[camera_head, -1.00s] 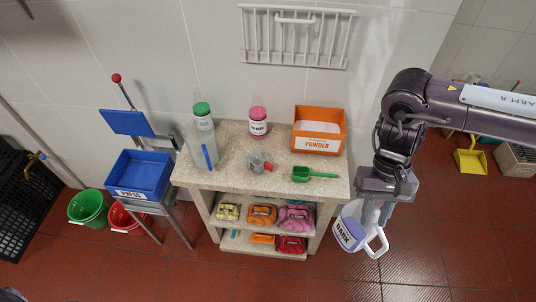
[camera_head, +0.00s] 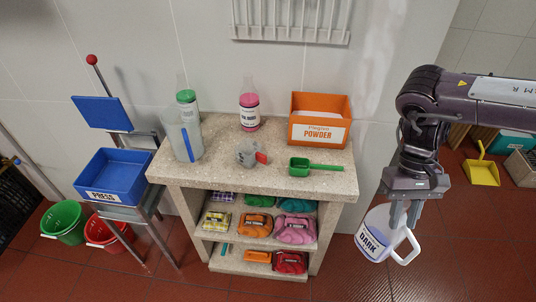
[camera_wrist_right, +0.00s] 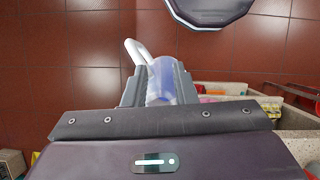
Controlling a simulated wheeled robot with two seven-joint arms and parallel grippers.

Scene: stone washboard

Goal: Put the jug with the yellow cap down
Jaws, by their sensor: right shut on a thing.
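A white jug (camera_head: 374,238) with a large handle and a label reading DARK hangs in my right gripper (camera_head: 404,210), to the right of the stone stand. The jug is a little tilted in the picture. No yellow cap shows; the jug's top is hidden by the gripper's fingers. In the right wrist view, the fingers (camera_wrist_right: 160,82) close on the jug's bluish-white top, and its white handle (camera_wrist_right: 133,50) sticks out to the left. The jug is in the air, beside the stand and apart from it. My left gripper is out of view.
The stone stand (camera_head: 250,176) carries a clear pitcher (camera_head: 177,140), green-capped and pink-capped bottles, a grey cup, a green scoop (camera_head: 305,167) and an orange powder box (camera_head: 319,130). Folded cloths fill its shelves. A blue bin (camera_head: 112,172) stands left.

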